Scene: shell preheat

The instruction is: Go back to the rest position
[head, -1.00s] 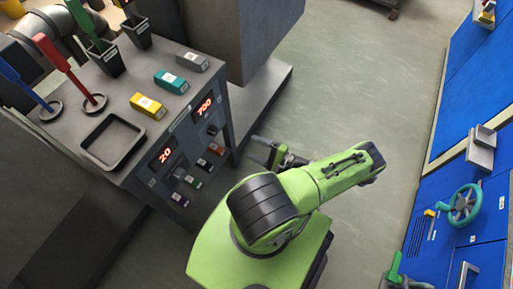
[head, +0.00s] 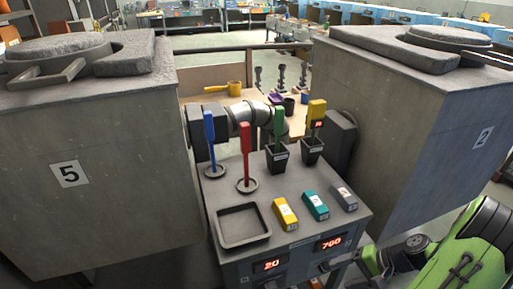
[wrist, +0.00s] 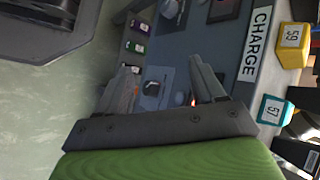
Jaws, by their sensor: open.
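My gripper (wrist: 162,88) shows in the wrist view with its two dark fingers apart and nothing held between them. Beyond the fingers is the grey front panel of the control console (wrist: 160,60), with a dark knob (wrist: 152,88) seen in the gap. I cannot tell how far the fingertips are from the knob. In the head view, part of my green arm is at the lower right, beside the console (head: 290,244); the fingertips are not clear there.
Yellow (head: 285,214), teal (head: 315,205) and grey (head: 343,197) blocks sit on the console beside an empty black tray (head: 242,225). Coloured-handled tools stand behind.

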